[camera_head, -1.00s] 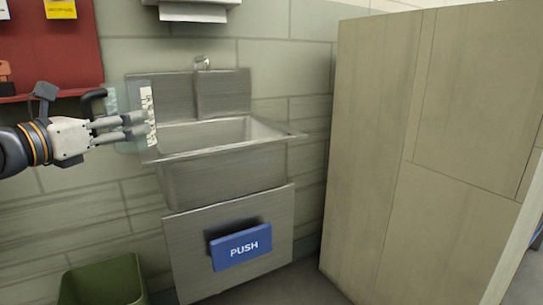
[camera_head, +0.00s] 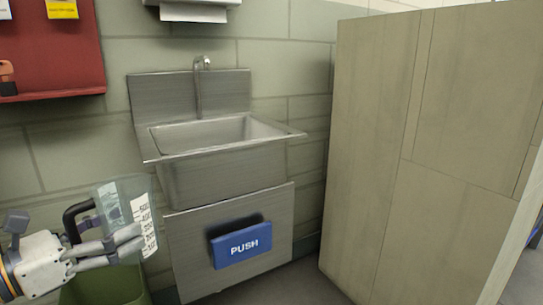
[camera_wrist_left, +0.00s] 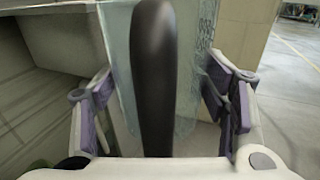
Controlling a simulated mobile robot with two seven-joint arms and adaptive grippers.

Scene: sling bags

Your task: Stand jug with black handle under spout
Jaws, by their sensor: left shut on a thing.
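The clear jug (camera_head: 128,193) with white measuring marks and a black handle (camera_head: 75,218) is at the lower left of the head view. My left gripper (camera_head: 122,244) is shut on it at the handle side. The jug is in the air, left of and lower than the sink basin, and looks slightly tilted. In the left wrist view the black handle (camera_wrist_left: 153,70) stands between the fingers, with the clear wall behind. The spout (camera_head: 202,62) is at the back of the metal sink (camera_head: 225,177). A thin vertical streak, possibly water, hangs below it. My right gripper is out of view.
A blue PUSH plate (camera_head: 240,246) is on the sink's front panel. A green bin (camera_head: 140,296) stands on the floor below the jug. A tall wooden cabinet (camera_head: 375,150) stands to the right. A red board (camera_head: 50,50) hangs at upper left.

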